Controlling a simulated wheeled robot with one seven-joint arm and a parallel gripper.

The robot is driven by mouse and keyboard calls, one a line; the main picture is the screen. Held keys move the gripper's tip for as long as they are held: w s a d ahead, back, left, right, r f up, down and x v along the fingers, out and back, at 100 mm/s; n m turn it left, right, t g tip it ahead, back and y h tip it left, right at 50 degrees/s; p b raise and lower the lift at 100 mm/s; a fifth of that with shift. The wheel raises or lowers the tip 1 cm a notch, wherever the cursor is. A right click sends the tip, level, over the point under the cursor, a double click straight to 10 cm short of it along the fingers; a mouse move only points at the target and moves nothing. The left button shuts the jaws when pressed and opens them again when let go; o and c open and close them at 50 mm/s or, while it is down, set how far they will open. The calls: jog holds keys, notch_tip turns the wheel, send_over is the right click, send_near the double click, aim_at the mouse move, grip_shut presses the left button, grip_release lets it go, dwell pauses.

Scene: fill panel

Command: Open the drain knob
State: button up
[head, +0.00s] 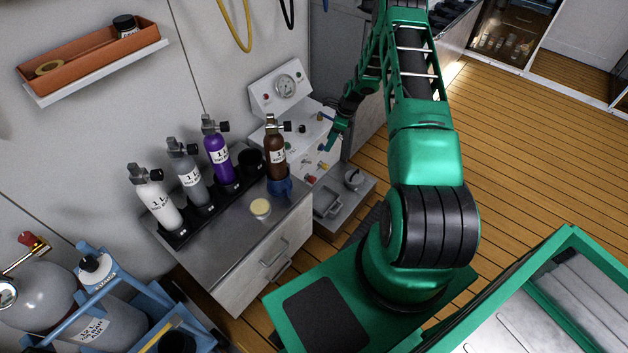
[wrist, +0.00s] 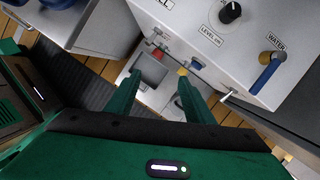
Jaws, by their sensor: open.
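My gripper (head: 334,138) reaches the white fill panel (head: 293,95) at its right side. In the wrist view my gripper (wrist: 158,82) is open, with its two green fingers apart and nothing between them. On the panel's lower front face, beyond the fingers, I see a red knob (wrist: 159,51), a small yellow part (wrist: 182,71) and a blue part (wrist: 197,64). I cannot read a drain label, so I cannot tell which one is the drain knob. A black knob (wrist: 229,12) and a blue water handle (wrist: 264,74) sit higher on the panel face.
A grey tray (wrist: 152,70) lies below the panel. Several gas cylinders stand on the cabinet to the left, with a brown one (head: 275,150) closest to the panel. The wooden floor (head: 510,150) is open at right.

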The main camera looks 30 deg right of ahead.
aim_at(315, 178)
jog(key=w+a+f+m, duration=0.1)
jog(key=a+f, duration=0.1)
jog(key=f, duration=0.6)
jog(key=a+f+m+t, duration=0.1)
jog(key=f+m, duration=0.1)
jog(key=f, duration=0.6)
jog(key=w+a+f+m+y, duration=0.1)
jog(key=a+f+m, duration=0.1)
jog(key=f, duration=0.6)
jog(key=shift+w+a+f, duration=0.3)
jog(key=shift+a+f, duration=0.05)
jog(key=shift+f, duration=0.05)
jog(key=shift+r, duration=0.1)
jog(key=c, duration=1)
